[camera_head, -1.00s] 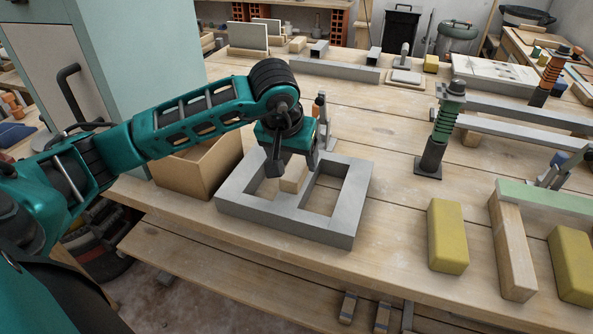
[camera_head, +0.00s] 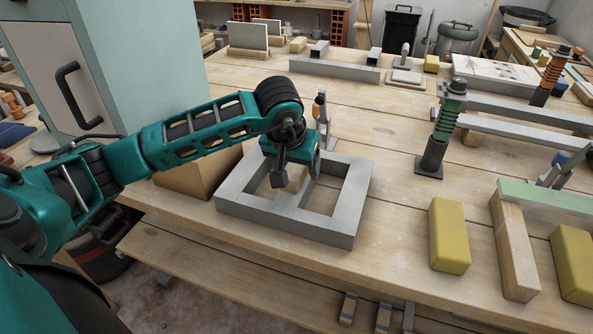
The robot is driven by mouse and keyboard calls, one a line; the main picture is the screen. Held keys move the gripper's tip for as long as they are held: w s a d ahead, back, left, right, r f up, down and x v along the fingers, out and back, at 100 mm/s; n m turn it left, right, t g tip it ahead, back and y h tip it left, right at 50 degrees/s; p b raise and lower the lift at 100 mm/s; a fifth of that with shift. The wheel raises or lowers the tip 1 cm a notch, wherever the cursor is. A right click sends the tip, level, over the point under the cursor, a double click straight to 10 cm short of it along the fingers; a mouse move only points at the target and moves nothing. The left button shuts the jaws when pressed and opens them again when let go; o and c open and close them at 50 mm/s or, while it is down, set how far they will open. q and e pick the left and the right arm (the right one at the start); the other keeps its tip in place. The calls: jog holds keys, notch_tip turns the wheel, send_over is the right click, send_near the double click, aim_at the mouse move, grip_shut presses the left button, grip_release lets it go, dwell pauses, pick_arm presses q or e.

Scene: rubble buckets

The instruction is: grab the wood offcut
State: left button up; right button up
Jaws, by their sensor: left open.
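I cannot tell whether the fingers touch the wood. My right gripper is not in view.
A cardboard box (camera_head: 196,180) stands left of the grey block, partly behind my left arm. A green post (camera_head: 438,130), yellow blocks (camera_head: 449,236) and a wooden bar (camera_head: 514,246) are to the right. Bench between block and post is clear.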

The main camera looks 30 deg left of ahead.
pick_arm(q)
jog(key=shift+c, duration=0.4)
jog(key=shift+f, duration=0.1)
jog(key=c, duration=1)
